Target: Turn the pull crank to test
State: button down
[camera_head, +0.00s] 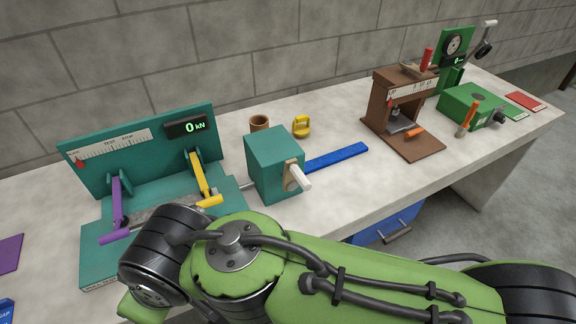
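A teal tester (140,165) stands at the left of the bench with a display reading 0 kN and a scale with a red pointer at its left end. A purple lever (117,205) and a yellow lever (200,180) sit on it. A teal box (273,160) stands to its right. A crank with a white handle (299,177) is on the box's right face and looks like the pull crank. My green and black arm crosses the foreground and hides the lower part of the tester's base. My gripper is not in view, so its hold is not shown.
A blue bar (336,158) lies right of the box. A brown cup (260,123) and a yellow weight-like object (301,127) stand behind it. A brown press (403,115) and a green device (472,107) stand farther right. A grey block wall (300,50) backs the bench.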

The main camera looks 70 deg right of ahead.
aim_at(298, 185)
jog(key=z, duration=0.4)
jog(key=k+l+z, duration=0.1)
jog(key=z, duration=0.35)
jog(key=k+l+z, duration=0.1)
jog(key=z, duration=0.3)
jog(key=l+z, duration=0.1)
jog(key=z, duration=0.3)
jog(key=k+l+z, duration=0.1)
jog(key=z, duration=0.3)
jog(key=j+u, duration=0.4)
jog(key=j, duration=0.45)
jog(key=k, duration=0.05)
